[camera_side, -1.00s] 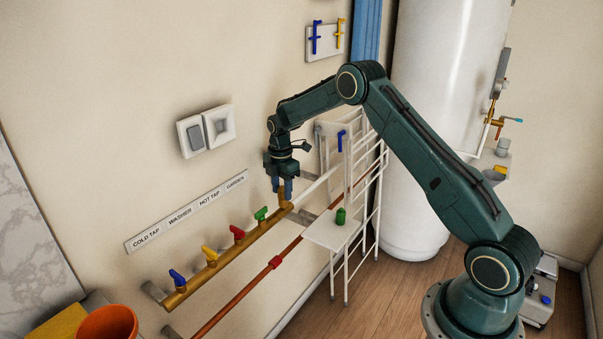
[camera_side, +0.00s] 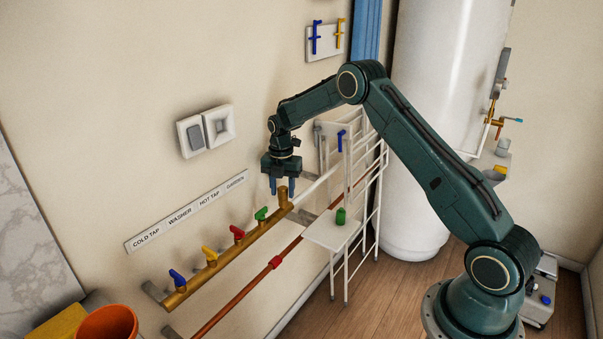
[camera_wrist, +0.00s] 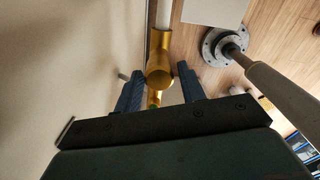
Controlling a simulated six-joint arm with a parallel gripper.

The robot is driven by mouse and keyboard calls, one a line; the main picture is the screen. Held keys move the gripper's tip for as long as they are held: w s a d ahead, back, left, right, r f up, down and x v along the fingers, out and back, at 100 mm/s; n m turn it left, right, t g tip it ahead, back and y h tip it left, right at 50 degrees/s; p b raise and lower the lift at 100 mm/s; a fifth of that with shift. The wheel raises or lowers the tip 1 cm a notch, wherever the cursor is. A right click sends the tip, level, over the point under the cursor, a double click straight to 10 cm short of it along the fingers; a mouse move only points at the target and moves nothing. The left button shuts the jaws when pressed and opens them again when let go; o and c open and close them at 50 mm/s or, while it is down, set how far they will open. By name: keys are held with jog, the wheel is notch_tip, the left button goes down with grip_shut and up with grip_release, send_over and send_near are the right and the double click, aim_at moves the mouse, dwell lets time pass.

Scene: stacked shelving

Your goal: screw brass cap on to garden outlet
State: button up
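A brass manifold pipe (camera_side: 235,247) runs along the wall, with a row of coloured tap levers. Its garden end, at the upper right, has an upright brass stub (camera_side: 283,197). My gripper (camera_side: 283,190) points down at that stub, with its two blue fingers apart, one on either side of it. In the wrist view, a round brass piece (camera_wrist: 160,75) shows between the spread fingers, with gaps on both sides. I cannot tell whether the brass cap is a separate piece seated on the stub. The green lever (camera_side: 261,214) is just left of it.
A white wire rack (camera_side: 352,210) with a small shelf stands right of the manifold and carries a green can (camera_side: 341,216). A red copper pipe (camera_side: 245,290) runs below. A label strip (camera_side: 187,211) is on the wall. An orange bucket (camera_side: 106,325) is at lower left.

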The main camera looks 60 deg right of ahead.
jog(key=n, duration=0.5)
jog(key=shift+s, duration=0.1)
jog(key=shift+c, duration=0.2)
jog(key=c, duration=0.6)
jog(key=m, duration=0.3)
jog(key=shift+m, duration=0.4)
jog(key=o, duration=1)
jog(key=shift+c, duration=0.2)
